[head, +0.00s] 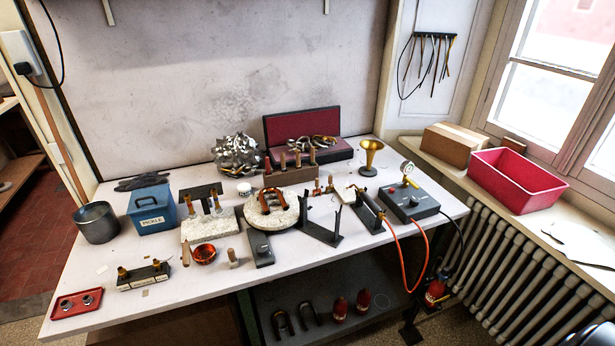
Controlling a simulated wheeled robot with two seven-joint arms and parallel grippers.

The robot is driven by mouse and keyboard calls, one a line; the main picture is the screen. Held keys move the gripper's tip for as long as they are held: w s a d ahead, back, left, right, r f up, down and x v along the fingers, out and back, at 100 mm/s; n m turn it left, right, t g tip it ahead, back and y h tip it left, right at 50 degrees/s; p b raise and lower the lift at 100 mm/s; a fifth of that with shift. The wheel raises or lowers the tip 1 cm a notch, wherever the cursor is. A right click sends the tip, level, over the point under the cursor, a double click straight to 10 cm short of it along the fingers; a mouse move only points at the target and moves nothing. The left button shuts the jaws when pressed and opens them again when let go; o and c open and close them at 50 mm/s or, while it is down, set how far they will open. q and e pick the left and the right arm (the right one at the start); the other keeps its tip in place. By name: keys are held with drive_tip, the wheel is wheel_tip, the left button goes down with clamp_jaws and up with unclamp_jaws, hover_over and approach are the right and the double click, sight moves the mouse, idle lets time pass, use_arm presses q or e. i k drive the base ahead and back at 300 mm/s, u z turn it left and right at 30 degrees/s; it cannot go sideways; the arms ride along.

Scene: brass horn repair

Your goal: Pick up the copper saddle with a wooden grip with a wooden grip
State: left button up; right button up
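I cannot single out the copper saddle with a wooden grip for certain. A copper-coloured curved piece (272,199) lies on a pale round slab (285,217) near the middle of the table; no wooden grip can be made out on it. Small pieces with wooden grips stand nearer the front: one upright (234,259) right of a copper bowl (204,254), another (186,252) left of it. Several wooden grips (298,159) also stand in a brown rack (292,176) behind the slab. Neither of my grippers shows.
A blue box (152,209) and metal pot (97,223) stand left on the white table (290,279). A dark-based fixture (144,275) and red tray (76,303) are front left. A torch (370,212), gauge box (409,201) and orange hose (397,265) are right.

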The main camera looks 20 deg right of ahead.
sight(317, 179)
drive_tip(key=z, duration=0.9)
